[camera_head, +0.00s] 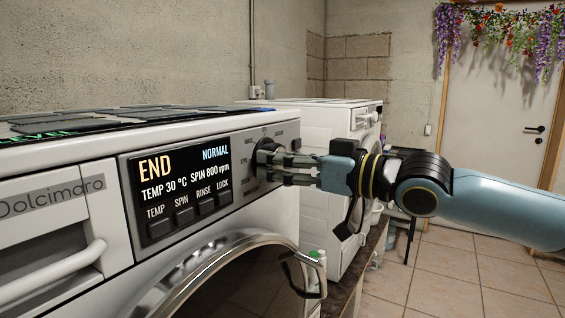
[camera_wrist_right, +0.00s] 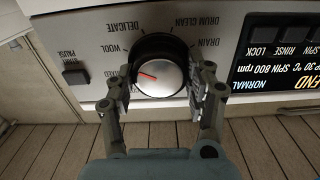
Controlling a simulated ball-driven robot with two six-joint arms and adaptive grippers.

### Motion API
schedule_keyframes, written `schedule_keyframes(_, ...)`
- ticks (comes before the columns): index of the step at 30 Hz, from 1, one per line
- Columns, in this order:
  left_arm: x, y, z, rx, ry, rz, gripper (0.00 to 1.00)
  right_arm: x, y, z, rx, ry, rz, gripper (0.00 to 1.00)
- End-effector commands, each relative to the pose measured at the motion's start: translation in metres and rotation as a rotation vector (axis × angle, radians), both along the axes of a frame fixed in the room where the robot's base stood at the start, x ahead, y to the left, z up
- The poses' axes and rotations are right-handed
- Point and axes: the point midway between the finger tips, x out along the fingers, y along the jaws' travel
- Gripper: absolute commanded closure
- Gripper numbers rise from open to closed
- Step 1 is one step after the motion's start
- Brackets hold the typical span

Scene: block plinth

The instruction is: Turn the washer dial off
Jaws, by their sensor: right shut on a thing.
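The washer (camera_head: 60,150) fills the left of the head view. Its display (camera_head: 185,180) reads END, NORMAL, TEMP 30 °C, SPIN 800 rpm. The round dial (camera_wrist_right: 158,75) has a silver face, a black rim and a red mark pointing left, slightly up, in the upside-down right wrist view. Labels around it include WOOL, DELICATE, DRUM CLEAN and DRAIN; one at its left is partly covered by a finger. My right gripper (camera_wrist_right: 160,92) is shut on the dial, a finger on either side. In the head view the gripper (camera_head: 268,165) mostly hides the dial. My left gripper is out of view.
The round door (camera_head: 230,275) with its metal rim lies below the panel. A START/PAUSE button (camera_wrist_right: 75,72) sits beside the dial. A second white machine (camera_head: 330,125) stands behind. Tiled floor (camera_head: 450,270) is open at the right, before a door (camera_head: 495,110).

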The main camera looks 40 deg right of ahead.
Motion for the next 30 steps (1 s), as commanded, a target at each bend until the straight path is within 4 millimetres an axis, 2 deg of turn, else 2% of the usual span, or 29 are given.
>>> schedule_keyframes(8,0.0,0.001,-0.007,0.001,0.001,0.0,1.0,0.0,0.0,-0.002,-0.14,-0.056,0.0,0.79)
schedule_keyframes(30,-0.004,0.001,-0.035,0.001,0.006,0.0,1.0,0.0,-0.001,-0.003,-0.781,-0.319,0.001,0.79)
